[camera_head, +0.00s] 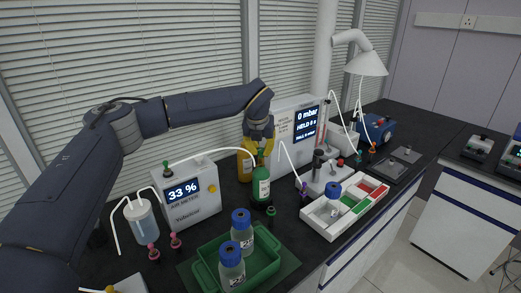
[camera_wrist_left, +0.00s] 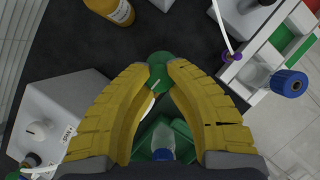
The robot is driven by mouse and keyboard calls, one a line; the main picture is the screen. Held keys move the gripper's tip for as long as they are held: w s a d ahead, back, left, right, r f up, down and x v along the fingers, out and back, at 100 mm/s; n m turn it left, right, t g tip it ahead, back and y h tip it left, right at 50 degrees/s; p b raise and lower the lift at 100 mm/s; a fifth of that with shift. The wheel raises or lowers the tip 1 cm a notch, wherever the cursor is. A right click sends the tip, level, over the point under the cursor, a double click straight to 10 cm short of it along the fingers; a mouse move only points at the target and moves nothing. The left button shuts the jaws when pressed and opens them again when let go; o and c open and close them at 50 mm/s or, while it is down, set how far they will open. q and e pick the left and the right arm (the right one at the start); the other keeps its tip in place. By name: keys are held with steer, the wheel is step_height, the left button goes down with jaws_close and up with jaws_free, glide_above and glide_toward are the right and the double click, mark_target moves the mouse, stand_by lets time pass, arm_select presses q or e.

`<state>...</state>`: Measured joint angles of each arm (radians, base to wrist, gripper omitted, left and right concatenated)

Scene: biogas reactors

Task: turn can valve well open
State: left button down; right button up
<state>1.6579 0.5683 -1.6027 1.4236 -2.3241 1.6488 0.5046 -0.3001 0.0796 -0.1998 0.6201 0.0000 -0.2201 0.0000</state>
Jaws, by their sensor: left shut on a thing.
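The green gas can (camera_head: 261,188) with a white label stands upright on the dark bench, near the middle of the head view. Its green valve (camera_head: 260,153) is at the top, partly hidden by my left gripper (camera_head: 261,146), which reaches down from above. In the left wrist view, the yellow fingertips (camera_wrist_left: 160,78) are shut on the green valve (camera_wrist_left: 158,58) from both sides. The fingers cover much of the can below.
An air meter box (camera_head: 190,192) reading 33 % stands left of the can. A yellow cylinder (camera_head: 244,165) is close behind it. The display box (camera_head: 297,120) reads 0 mbar. A green tray (camera_head: 268,264) with blue-capped bottles is in front; a white compartment tray (camera_head: 315,222) lies right.

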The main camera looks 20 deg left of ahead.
arm_select(q)
steer(key=shift+w+d+n+g+y, duration=0.15)
steer(key=shift+n+y, duration=0.25)
steer(key=shift+n, duration=0.65)
steer(key=shift+s+a+n+g+y, duration=0.15)
steer(key=shift+n+y, duration=0.25)
steer(key=shift+n, duration=0.65)
steer(key=shift+w, duration=0.1)
steer(key=c, duration=1.1)
jaws_free()
steer(key=shift+o, duration=0.2)
steer(key=shift+d+r, duration=0.1)
steer(key=v, duration=1.1)
steer(key=shift+r, duration=0.4)
